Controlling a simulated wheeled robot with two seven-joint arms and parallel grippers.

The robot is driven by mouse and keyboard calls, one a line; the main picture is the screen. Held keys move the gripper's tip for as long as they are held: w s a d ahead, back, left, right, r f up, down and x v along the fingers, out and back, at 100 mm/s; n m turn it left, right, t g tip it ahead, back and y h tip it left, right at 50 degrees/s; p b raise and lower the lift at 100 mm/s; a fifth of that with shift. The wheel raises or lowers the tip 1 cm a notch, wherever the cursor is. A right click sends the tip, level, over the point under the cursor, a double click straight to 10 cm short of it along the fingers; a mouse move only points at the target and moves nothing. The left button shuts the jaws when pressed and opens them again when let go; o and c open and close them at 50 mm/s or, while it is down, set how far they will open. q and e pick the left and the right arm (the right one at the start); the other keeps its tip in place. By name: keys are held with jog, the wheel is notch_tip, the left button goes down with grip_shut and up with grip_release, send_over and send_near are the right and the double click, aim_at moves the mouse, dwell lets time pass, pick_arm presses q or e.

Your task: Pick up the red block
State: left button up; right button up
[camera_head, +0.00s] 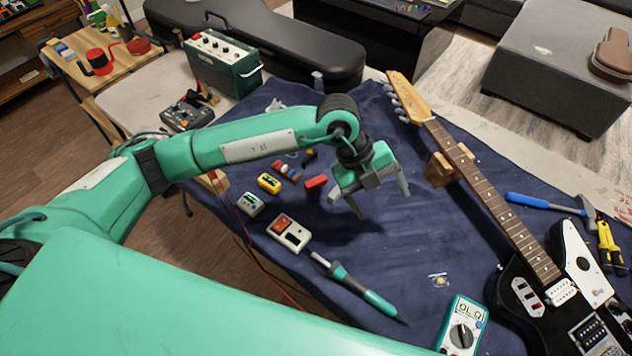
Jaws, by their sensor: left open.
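A small red block (316,182) lies on the dark blue cloth (370,265) near the middle of the view. My left gripper (382,203) is above the cloth, just right of the red block, with its fingers spread apart and nothing between them. The nearer finger is close to the block's right side; I cannot tell the exact gap or height. My right gripper is not in view.
A yellow pedal (269,183), a grey pedal (250,204) and a white box (289,232) lie left of the block. A soldering iron (355,285) and multimeter (461,327) lie nearer. The guitar (490,190) rests on the right, its neck on a wooden support (440,170).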

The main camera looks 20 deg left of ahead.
pick_arm(q)
jog(key=w+a+n+t+y, duration=0.1)
jog(key=w+a+n+y, duration=0.1)
jog(key=w+a+y, duration=0.35)
jog(key=w+a+n+t+y, duration=0.1)
jog(key=w+a+y, duration=0.1)
jog(key=a, duration=0.6)
jog(key=b, duration=0.4)
send_near(316, 180)
jog(key=f, duration=0.1)
jog(key=shift+s+d+f+n, duration=0.15)
jog(key=shift+f, duration=0.35)
jog(key=shift+s+d+f+n, duration=0.15)
jog(key=shift+f, duration=0.35)
jog(key=shift+f+b, duration=0.3)
jog(key=shift+f, duration=0.1)
jog(key=f, duration=0.1)
jog(key=f+b, duration=0.1)
jog(key=w+a+f+b, duration=0.1)
jog(key=f, duration=0.1)
jog(key=shift+a+f, duration=0.1)
jog(key=shift+a, duration=0.05)
jog(key=shift+f, duration=0.35)
jog(key=c, duration=1.1)
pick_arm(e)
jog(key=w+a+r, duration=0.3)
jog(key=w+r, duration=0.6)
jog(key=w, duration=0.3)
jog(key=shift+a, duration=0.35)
